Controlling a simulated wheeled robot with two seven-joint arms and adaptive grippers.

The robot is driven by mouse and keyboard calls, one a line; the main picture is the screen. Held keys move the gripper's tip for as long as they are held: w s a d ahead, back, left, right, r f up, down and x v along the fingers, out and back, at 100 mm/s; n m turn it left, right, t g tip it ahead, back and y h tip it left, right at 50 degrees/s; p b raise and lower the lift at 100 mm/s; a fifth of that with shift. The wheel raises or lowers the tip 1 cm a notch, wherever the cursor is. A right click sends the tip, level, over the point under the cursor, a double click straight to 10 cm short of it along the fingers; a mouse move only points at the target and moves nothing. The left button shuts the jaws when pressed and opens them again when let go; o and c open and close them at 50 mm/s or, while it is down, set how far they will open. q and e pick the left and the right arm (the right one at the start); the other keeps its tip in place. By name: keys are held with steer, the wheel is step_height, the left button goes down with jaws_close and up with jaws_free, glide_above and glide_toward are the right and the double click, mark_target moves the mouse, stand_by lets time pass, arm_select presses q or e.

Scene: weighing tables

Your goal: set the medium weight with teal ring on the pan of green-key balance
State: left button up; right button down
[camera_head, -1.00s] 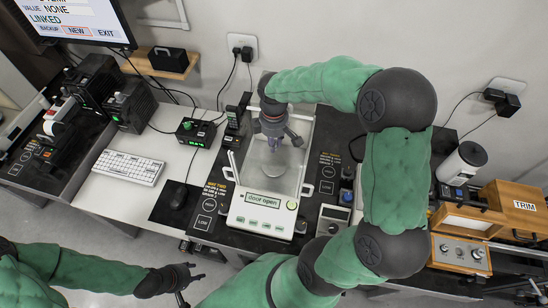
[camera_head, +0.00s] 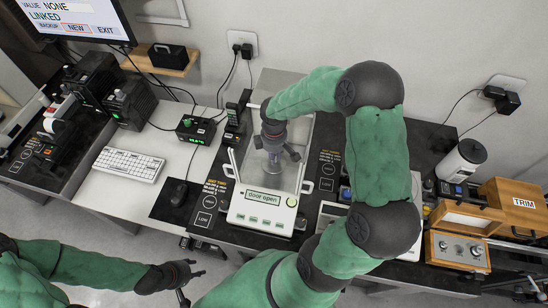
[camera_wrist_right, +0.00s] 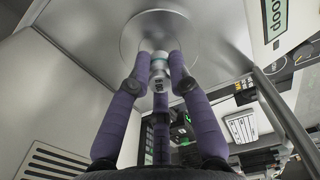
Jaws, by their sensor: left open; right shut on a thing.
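The green-key balance (camera_head: 240,208) stands on the dark mat, its display reading "door open", with a round green key at its right front. My right gripper (camera_head: 275,160) is inside its glass chamber, over the pan. In the right wrist view its purple fingers (camera_wrist_right: 160,82) are shut on a small metal weight (camera_wrist_right: 159,64) with a teal band. The weight is at the round steel pan (camera_wrist_right: 135,36); I cannot tell whether it touches. In the head view the fingers hide the weight and much of the pan. My left gripper (camera_head: 186,280) is open and empty at the lower left.
Wooden boxes (camera_head: 512,203) and a white cylinder (camera_head: 462,160) stand at the right. Glass walls surround the pan closely.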

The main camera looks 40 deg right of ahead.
steer(key=shift+f, duration=0.6)
steer(key=c, duration=1.1)
jaws_free()
steer(key=shift+f, duration=0.15)
steer(key=shift+c, duration=0.2)
steer(key=shift+r, duration=0.3)
step_height(320, 180, up, 12)
steer(key=p, duration=0.2)
